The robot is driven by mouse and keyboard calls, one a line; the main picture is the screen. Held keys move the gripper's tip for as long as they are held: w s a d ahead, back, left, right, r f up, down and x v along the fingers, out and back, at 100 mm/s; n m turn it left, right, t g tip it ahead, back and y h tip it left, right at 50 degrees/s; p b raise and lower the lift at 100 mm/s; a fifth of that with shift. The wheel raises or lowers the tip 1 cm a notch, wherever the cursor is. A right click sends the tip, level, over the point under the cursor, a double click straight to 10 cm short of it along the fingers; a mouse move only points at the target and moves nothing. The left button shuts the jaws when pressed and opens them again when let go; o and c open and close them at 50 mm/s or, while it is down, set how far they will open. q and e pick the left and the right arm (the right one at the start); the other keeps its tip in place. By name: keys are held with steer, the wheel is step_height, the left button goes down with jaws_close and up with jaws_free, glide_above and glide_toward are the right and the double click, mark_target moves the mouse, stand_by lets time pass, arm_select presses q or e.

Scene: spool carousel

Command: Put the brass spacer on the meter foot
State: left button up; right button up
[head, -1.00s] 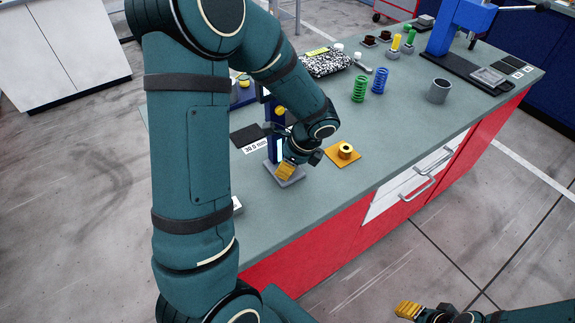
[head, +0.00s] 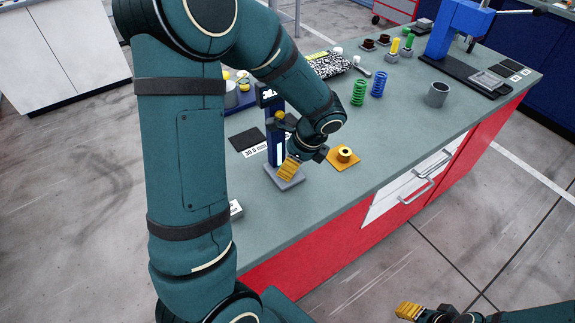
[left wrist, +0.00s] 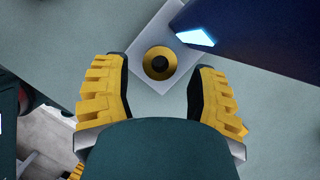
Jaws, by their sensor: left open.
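The brass spacer (left wrist: 160,64), a round gold ring with a dark centre, sits on the grey square meter foot (left wrist: 140,82) in the left wrist view, beside the blue meter post (left wrist: 250,35). In the head view the foot (head: 291,184) is partly covered by my left gripper (head: 289,168), and I cannot make out the spacer there. My left gripper is open, its yellow fingers (left wrist: 160,92) apart on either side of the spacer, with gaps showing. My right gripper (head: 408,311) is at the bottom edge, away from the bench.
A second brass-coloured flanged ring (head: 344,154) stands on an orange pad (head: 333,163), right of the foot. The bench front between is clear.

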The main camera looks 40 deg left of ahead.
arm_select(q)
steer(key=p+v, duration=0.1)
steer(key=v, duration=0.8)
steer(key=shift+p, duration=0.4)
steer(key=shift+d, duration=0.1)
